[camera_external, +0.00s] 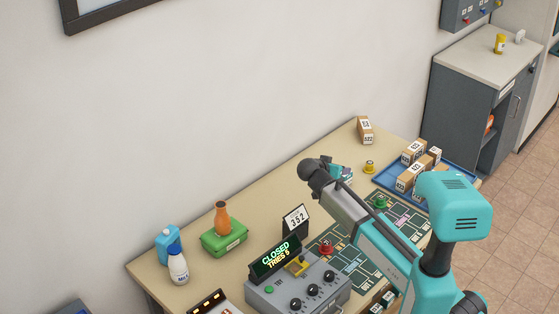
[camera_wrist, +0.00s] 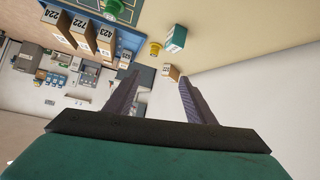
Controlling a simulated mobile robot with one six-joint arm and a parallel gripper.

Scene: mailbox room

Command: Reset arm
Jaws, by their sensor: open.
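My teal and grey arm reaches over the table from the lower right in the external view. My gripper (camera_external: 340,172) is above the table, largely hidden behind the wrist there. In the wrist view my gripper (camera_wrist: 155,85) shows two dark fingers spread apart with nothing between them. A small tan numbered box (camera_wrist: 171,73) shows past the fingertips, apart from them. The tan table (camera_external: 190,292) lies below the arm.
A blue tray (camera_external: 384,179) with several numbered boxes stands right of my gripper. A grey cabinet (camera_external: 462,110) stands behind right.

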